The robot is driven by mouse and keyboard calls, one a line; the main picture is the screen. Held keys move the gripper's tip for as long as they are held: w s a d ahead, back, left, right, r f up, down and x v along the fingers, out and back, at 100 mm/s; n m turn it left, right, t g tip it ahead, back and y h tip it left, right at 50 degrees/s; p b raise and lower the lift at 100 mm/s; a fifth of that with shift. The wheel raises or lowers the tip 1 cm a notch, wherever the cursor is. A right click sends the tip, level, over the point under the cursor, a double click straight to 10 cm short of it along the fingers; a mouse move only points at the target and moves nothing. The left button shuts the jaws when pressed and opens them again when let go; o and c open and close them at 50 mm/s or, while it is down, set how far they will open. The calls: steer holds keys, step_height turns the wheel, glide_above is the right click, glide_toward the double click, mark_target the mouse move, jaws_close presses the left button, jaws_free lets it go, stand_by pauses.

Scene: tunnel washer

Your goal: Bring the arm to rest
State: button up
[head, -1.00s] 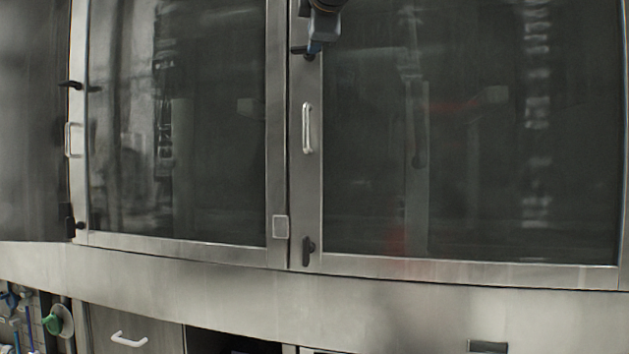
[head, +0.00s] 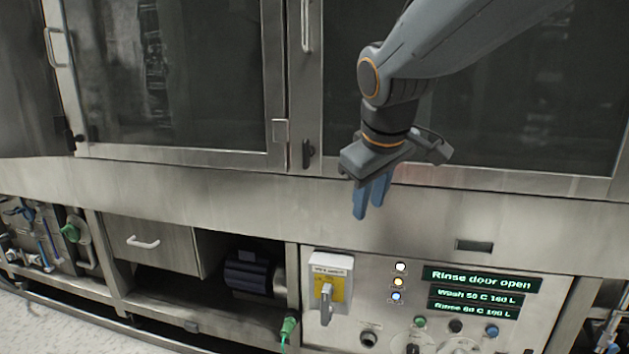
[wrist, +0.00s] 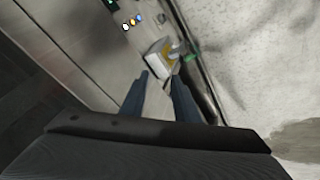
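My arm reaches in from the upper right of the head view, bent at a joint with an orange ring. My gripper (head: 372,205) points down in front of the steel band below the right glass door (head: 480,90). Its two blue-grey fingers stand apart with nothing between them. In the wrist view my gripper (wrist: 161,78) also shows as two separate fingers, with the yellow-faced switch box (wrist: 160,55) beyond the tips. The gripper touches nothing that I can see.
A control panel (head: 470,332) below reads "Rinse door open". The switch box (head: 326,293) with its grey handle is at its left. A left glass door (head: 180,80), a drawer (head: 150,245), a motor (head: 250,277) and a green nozzle (head: 289,326) are further left.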

steer(key=s+d+f+m+g+p, duration=0.1)
steer(key=s+d+f+m+g, duration=0.15)
steer(key=s+f, duration=0.6)
steer(key=s+d+f+m+g, duration=0.1)
steer(key=s+f+m+g, duration=0.4)
steer(key=s, duration=0.6)
steer(key=d+r+t+p, duration=0.2)
steer(key=d+r+p, duration=0.2)
steer(key=p, duration=0.8)
steer(key=shift+d+r, duration=0.4)
steer(key=shift+d, duration=0.45)
steer(key=shift+s, duration=0.1)
